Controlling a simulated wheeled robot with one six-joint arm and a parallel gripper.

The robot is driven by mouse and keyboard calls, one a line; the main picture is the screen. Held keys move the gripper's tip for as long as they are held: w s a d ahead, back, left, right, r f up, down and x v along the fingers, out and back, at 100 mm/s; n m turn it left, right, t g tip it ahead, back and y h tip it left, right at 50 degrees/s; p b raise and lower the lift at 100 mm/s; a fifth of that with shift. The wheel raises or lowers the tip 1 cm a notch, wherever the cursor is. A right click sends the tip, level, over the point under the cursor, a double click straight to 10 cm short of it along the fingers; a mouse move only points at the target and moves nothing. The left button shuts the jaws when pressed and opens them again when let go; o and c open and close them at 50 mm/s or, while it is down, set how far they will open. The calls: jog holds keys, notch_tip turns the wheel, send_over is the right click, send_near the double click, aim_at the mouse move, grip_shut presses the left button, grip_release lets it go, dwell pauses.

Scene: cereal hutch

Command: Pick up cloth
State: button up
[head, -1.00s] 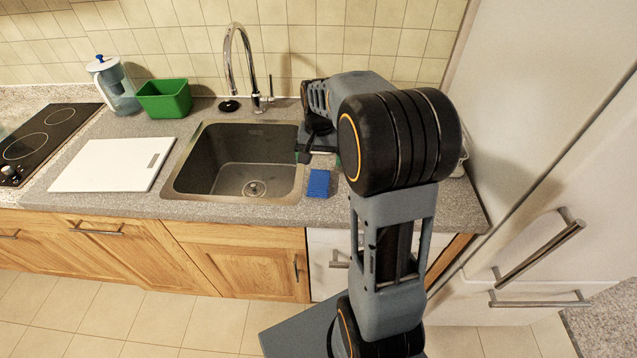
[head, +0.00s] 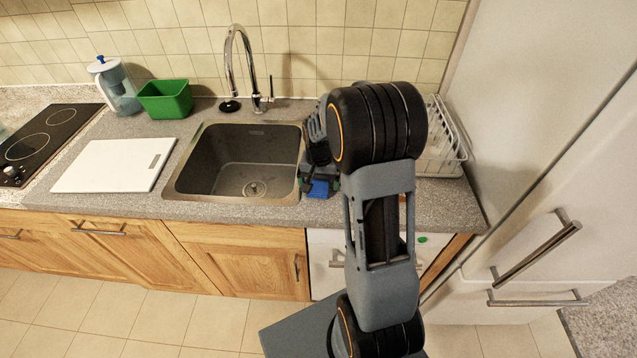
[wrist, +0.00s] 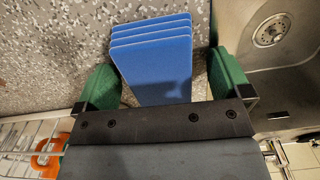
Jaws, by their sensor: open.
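The cloth (head: 319,188) is a folded blue stack on the grey counter, just right of the sink's front corner. In the wrist view the blue cloth (wrist: 155,62) shows several layered edges and lies between the two green fingers. My gripper (wrist: 170,85) is open, with one finger on each side of the cloth. Its near end is hidden behind the gripper body. In the head view my gripper (head: 320,180) is over the cloth and partly covers it. I cannot tell whether the fingers touch it.
The sink (head: 240,165) with its tap (head: 236,65) lies left of the cloth. A white dish rack (head: 445,140) stands to the right, partly behind my arm. A white board (head: 115,165), green tub (head: 165,98) and jug (head: 116,88) are further left.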

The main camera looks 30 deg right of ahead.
jog(key=shift+c, duration=0.2)
jog(key=c, duration=1)
jog(key=shift+o, duration=0.2)
jog(key=shift+r, duration=0.15)
jog(key=shift+r, duration=0.55)
jog(key=s+a+r+b, duration=0.2)
jog(key=s+a+r, duration=0.5)
jog(key=s+r, duration=0.4)
jog(key=shift+s+r, duration=0.35)
jog(key=shift+s, duration=0.25)
